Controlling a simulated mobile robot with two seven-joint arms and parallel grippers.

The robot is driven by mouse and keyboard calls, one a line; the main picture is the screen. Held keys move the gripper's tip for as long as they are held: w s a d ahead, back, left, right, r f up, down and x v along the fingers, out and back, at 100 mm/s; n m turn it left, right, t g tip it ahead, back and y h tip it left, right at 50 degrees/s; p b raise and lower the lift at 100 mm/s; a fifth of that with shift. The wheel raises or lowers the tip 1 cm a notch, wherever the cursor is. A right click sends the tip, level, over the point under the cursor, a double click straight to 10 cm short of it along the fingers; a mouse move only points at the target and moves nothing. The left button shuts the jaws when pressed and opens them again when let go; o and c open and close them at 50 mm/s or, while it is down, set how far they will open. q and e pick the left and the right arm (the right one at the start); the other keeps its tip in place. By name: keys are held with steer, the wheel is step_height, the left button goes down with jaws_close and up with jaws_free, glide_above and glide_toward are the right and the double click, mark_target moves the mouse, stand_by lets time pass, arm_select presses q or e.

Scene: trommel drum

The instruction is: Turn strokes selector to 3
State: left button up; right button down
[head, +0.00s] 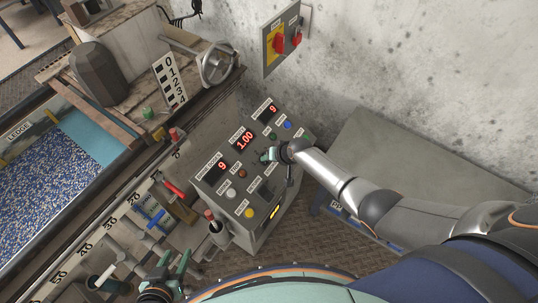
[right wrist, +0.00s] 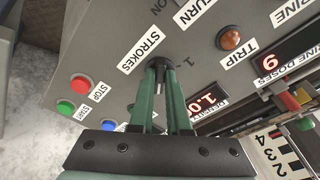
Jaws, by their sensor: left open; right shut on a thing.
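The strokes selector (right wrist: 158,66) is a small dark knob on the grey control panel (head: 238,192), beside a white STROKES label (right wrist: 140,51). My right gripper (right wrist: 160,78) is shut on it, one green finger on each side. In the head view my right gripper (head: 268,155) is at the panel and its wrist covers the knob. The dial marks are mostly hidden by the fingers, so I cannot tell the setting. My left gripper (head: 177,262) is open and empty at the bottom of the head view, apart from the panel.
The panel has red displays (head: 245,141), an orange TRIP lamp (right wrist: 229,38), and red (right wrist: 81,84) and green (right wrist: 66,106) buttons. A wall box with a red switch (head: 280,43) is behind. A handwheel (head: 217,65) and a blue-filled trough (head: 60,165) stand left.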

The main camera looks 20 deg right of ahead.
steer(key=shift+m, duration=0.8)
arm_select(q)
steer(key=shift+s+a+r+p, duration=0.1)
steer(key=shift+s+a+p, duration=0.05)
steer(key=shift+a+p, duration=0.2)
steer(key=shift+r, duration=0.1)
arm_select(e)
steer(key=shift+m, duration=0.3)
steer(key=c, duration=0.9)
jaws_free()
arm_select(q)
steer(key=shift+d, duration=0.1)
